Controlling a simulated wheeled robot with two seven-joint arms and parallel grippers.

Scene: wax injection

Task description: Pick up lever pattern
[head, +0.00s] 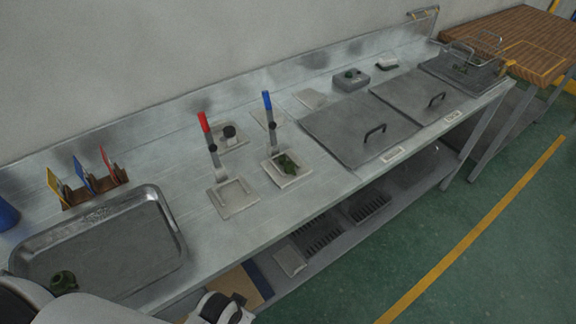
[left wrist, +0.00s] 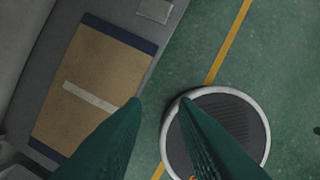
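A dark green wax piece (head: 287,165) lies in the square holder (head: 298,177) beside the blue-handled lever (head: 268,108). It looks like the lever pattern, but it is small and its shape is hard to make out. Another dark green piece (head: 63,282) lies in the near left corner of the metal tray (head: 176,262). My right gripper is not in view.
A red-handled lever (head: 204,122) stands by an empty square holder (head: 234,198). Two lidded metal covers (head: 345,125) are to the right. Colored tools (head: 82,172) stand in a rack behind the tray. A brown board (left wrist: 85,90) lies on the lower shelf.

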